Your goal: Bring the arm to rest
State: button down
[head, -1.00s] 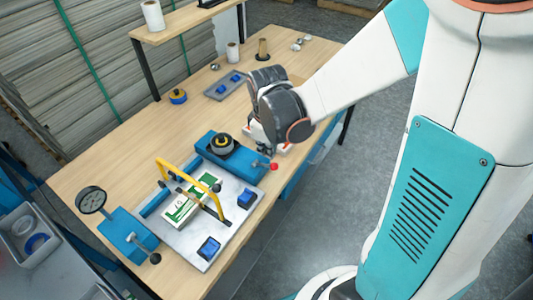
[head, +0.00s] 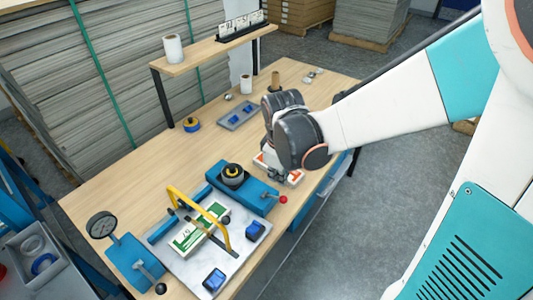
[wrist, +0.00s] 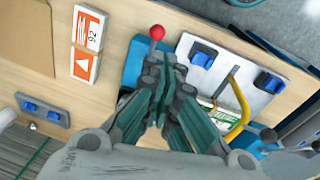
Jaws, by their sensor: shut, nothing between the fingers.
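My gripper (wrist: 157,88) shows in the wrist view with its dark fingers together and nothing between them. In the head view my gripper (head: 270,150) hangs above the wooden table (head: 120,196), near its right edge, and the wrist largely hides the fingers. It is behind the blue roller device (head: 248,192) with a red knob (head: 283,199) and close to an orange-and-white box (head: 292,178). In the wrist view that box (wrist: 88,42) lies left of the fingers, and the red knob (wrist: 156,32) shows beyond the fingertips. Contact cannot be told.
A grey plate (head: 178,266) carries a yellow handle (head: 189,201), a green-and-white box and blue clamps. A gauge (head: 101,225) stands at left. A tray (head: 232,122) with blue parts lies farther back, near a raised shelf (head: 196,52).

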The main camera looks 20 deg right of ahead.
jog(key=s+r+m+t+b, duration=0.3)
jog(key=s+r+m+t, duration=0.2)
jog(key=s+r+m, duration=0.3)
jog(key=s+r, duration=0.1)
jog(key=s, duration=0.2)
jog(key=shift+s+r+t+y+b, duration=0.2)
jog(key=shift+t+y+b, duration=0.1)
jog(key=shift+d+m, duration=0.1)
jog(key=shift+m, duration=0.2)
dwell(1.0)
